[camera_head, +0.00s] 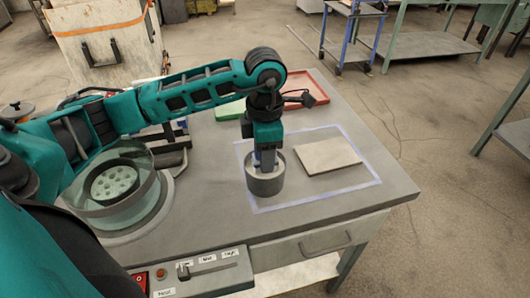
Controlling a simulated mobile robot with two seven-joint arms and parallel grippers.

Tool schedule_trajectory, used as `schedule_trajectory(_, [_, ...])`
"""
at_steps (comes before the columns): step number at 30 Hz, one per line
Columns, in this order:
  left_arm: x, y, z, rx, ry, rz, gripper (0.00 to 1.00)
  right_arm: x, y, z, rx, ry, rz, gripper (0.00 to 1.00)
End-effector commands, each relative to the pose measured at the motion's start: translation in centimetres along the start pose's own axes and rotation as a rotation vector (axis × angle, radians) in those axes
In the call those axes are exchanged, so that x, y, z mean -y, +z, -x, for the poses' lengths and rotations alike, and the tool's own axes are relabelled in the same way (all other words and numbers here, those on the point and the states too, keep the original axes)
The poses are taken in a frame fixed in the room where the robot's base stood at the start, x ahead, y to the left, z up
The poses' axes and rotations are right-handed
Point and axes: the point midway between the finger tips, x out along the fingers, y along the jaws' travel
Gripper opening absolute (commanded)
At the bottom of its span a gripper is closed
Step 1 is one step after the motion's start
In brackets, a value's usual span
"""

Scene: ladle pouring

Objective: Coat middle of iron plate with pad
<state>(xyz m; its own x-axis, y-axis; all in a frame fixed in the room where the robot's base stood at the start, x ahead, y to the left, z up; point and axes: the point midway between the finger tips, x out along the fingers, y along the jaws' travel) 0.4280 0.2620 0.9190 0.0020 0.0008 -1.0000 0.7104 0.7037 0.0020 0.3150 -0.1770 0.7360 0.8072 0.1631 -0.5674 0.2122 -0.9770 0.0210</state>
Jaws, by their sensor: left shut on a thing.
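The iron plate (328,157), a light grey square slab, lies flat inside a blue-lined rectangle on the table. My left gripper (265,165) points straight down just left of the plate. It is shut on a grey round, cup-like thing with a raised rim, which looks like the pad (265,184). The fingertips are hidden inside its rim. The pad is over the left part of the marked rectangle, apart from the plate; I cannot tell whether it touches the table. My right gripper is not in view.
A red tray (322,90) and a green one (230,110) are at the table's back. A round glass-walled vessel (150,205) stands on the left. A switch panel (205,270) is at the front. The table (368,208) is clear in front of the plate.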

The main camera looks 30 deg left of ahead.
Motion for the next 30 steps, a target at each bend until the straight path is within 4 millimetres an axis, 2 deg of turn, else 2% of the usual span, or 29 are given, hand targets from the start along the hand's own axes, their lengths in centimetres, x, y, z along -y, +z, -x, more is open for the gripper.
schedule_trajectory(16, [0.1,-0.1,0.1,-0.003,-0.003,-0.001,0.15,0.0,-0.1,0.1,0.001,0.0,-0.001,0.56])
schedule_trajectory(30, [0.0,0.0,3.9,-0.001,0.0,-0.001,0.15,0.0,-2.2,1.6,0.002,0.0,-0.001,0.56])
